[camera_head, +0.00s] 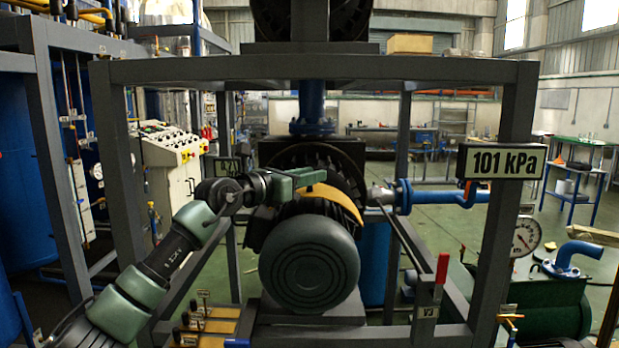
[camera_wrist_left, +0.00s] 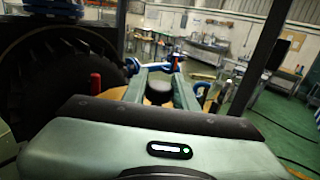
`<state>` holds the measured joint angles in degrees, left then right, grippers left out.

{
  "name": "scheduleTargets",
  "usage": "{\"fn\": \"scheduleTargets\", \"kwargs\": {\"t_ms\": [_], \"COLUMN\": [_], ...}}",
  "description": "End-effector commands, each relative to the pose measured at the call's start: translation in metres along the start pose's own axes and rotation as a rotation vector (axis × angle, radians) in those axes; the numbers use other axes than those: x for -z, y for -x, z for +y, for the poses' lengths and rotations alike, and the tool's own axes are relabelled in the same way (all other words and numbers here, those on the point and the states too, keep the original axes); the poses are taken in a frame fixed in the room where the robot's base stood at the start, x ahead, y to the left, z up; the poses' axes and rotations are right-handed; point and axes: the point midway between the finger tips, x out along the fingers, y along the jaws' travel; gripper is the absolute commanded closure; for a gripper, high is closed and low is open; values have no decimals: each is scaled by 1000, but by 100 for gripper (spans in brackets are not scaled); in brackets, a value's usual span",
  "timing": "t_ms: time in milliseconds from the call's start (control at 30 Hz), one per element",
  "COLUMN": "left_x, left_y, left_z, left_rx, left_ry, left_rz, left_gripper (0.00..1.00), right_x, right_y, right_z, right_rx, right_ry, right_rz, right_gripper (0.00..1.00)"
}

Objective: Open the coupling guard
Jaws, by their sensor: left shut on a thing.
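The coupling guard (camera_head: 338,198) is a curved yellow-orange cover over the dark coupling, just above and behind the round grey-green motor (camera_head: 310,262). My left gripper (camera_head: 316,176) reaches in from the left at the guard's upper left edge and is shut on the guard. The exact contact is hard to see. My right gripper is not in view.
A grey steel frame (camera_head: 320,68) surrounds the machine, with uprights on both sides. A blue pipe (camera_head: 440,197) runs to the right of the coupling. A red-handled lever (camera_head: 442,268) stands at the lower right. A "101 kPa" display (camera_head: 502,162) hangs on the right upright.

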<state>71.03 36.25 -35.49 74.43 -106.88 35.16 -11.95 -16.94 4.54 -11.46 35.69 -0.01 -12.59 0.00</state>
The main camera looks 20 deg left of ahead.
Motion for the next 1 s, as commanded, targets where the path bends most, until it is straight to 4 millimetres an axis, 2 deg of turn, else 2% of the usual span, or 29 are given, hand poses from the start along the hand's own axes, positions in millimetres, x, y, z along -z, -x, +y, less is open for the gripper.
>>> {"fn": "scheduleTargets", "kwargs": {"t_ms": [33, 67, 100, 133, 433, 533, 800, 1000], "left_x": [2, 2, 2, 2, 1, 2, 6, 3], "left_y": [0, 0, 0, 0, 0, 7, 52, 74], "left_z": [0, 0, 0, 0, 0, 0, 1, 0], "left_rx": [0, 0, 0, 0, 0, 0, -2, -1], "left_ry": [1, 1, 2, 2, 1, -1, -2, -1], "left_rz": [2, 2, 2, 2, 1, -1, 1, 2], "left_gripper": [100, 66, 55, 50, 50, 50, 50, 50], "right_x": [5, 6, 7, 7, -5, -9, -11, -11], "right_y": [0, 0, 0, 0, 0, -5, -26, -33], "right_z": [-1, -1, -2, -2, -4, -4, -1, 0], "right_rx": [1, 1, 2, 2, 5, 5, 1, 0], "right_ry": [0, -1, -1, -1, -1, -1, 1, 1], "right_rz": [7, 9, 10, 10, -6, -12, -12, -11], "right_gripper": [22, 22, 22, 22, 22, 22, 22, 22]}}
